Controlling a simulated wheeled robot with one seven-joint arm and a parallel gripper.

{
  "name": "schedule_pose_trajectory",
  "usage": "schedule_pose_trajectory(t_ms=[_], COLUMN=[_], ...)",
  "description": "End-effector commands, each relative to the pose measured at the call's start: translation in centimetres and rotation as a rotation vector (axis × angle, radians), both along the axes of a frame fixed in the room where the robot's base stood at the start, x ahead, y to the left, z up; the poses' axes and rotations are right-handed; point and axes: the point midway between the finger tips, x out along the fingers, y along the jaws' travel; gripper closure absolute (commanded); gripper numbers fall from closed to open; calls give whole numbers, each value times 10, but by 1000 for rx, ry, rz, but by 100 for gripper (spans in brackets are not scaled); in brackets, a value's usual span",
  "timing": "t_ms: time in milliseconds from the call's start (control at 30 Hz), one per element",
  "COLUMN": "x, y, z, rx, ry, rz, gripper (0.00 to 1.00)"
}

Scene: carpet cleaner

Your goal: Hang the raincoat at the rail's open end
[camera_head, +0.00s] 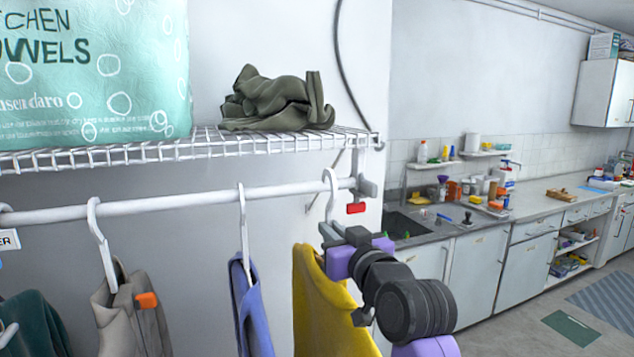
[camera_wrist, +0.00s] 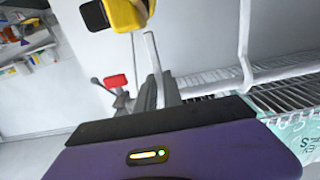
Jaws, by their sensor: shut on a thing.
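The yellow raincoat (camera_head: 318,305) hangs from a white hanger in the head view, at the right end of the white rail (camera_head: 190,199). The hanger's hook (camera_head: 331,180) overlaps the rail close to its end; I cannot tell whether it bears on it. My gripper (camera_head: 334,236) is shut on the raincoat's hanger near the top of the coat, just below the rail; the exact grip is partly hidden. In the wrist view a piece of the yellow raincoat (camera_wrist: 126,13) shows at the top, with the pale hook (camera_wrist: 153,58) beside it.
A blue garment (camera_head: 247,305) and a beige garment (camera_head: 130,315) hang to the left. A grey bracket with a red tab (camera_head: 356,208) is at the rail's end. A wire shelf (camera_head: 200,146) above carries a towel pack (camera_head: 95,75) and a green cloth (camera_head: 275,101). A counter stands behind right.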

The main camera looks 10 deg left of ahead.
Motion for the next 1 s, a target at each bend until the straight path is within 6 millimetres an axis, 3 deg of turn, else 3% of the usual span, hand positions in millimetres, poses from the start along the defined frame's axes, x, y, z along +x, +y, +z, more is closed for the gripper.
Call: schedule_pose_trajectory(t_ms=[1000], x=[25], y=[14], z=[5], rx=[4], ry=[-9], rz=[0], gripper=[100])
